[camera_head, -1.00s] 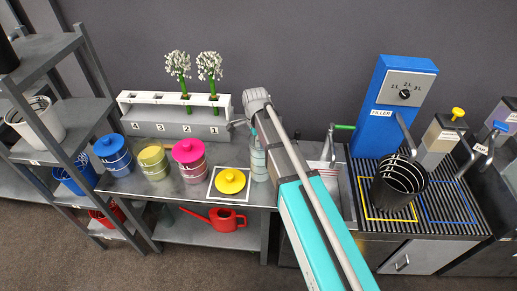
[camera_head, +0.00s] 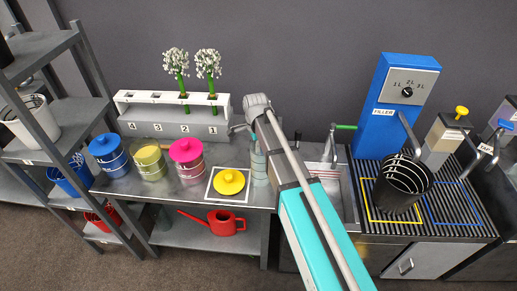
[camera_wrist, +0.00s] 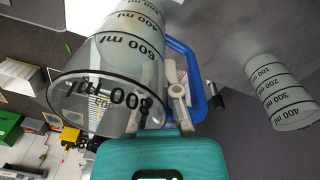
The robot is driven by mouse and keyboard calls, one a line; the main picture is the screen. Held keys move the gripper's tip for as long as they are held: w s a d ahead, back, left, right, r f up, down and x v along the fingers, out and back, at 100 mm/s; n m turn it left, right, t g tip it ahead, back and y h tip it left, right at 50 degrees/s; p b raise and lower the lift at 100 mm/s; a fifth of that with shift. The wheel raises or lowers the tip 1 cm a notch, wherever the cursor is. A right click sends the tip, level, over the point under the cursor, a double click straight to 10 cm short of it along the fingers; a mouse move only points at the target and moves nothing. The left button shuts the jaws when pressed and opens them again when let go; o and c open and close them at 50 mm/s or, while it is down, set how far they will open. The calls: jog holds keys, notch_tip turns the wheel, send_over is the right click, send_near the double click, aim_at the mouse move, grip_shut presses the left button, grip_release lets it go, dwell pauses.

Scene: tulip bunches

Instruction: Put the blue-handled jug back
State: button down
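The blue-handled jug (camera_wrist: 112,82) is clear, with black marks up to 800 ml. It fills the upper left of the wrist view, its wide rim close to the camera. Its blue handle (camera_wrist: 212,88) is on its right. My gripper (camera_wrist: 160,92) appears shut on the jug between wall and handle; the exact contact is hard to see. In the head view my gripper is not clearly visible. A clear marked vessel (camera_head: 258,165) stands there beside my arm, partly covered; I cannot tell whether it is this jug.
A second clear jug (camera_wrist: 282,92) is on the right in the wrist view. A black bucket (camera_head: 403,182) stands by the blue filler (camera_head: 376,125).

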jog(key=shift+f, duration=0.15)
jog(key=c, duration=0.8)
grip_release()
notch_tip(320, 180, up, 12)
jog(key=p, duration=1.2)
jog(key=shift+w+r, duration=0.15)
jog(key=shift+r, duration=0.05)
dwell(0.4)
jog(key=s+d+n, duration=0.6)
jog(key=s+d, duration=0.2)
jog(key=d, duration=0.3)
jog(key=s+d+n, duration=0.7)
jog(key=s+d, duration=0.1)
jog(key=d, duration=0.2)
jog(key=shift+s+d, duration=0.35)
jog(key=shift+s, duration=0.05)
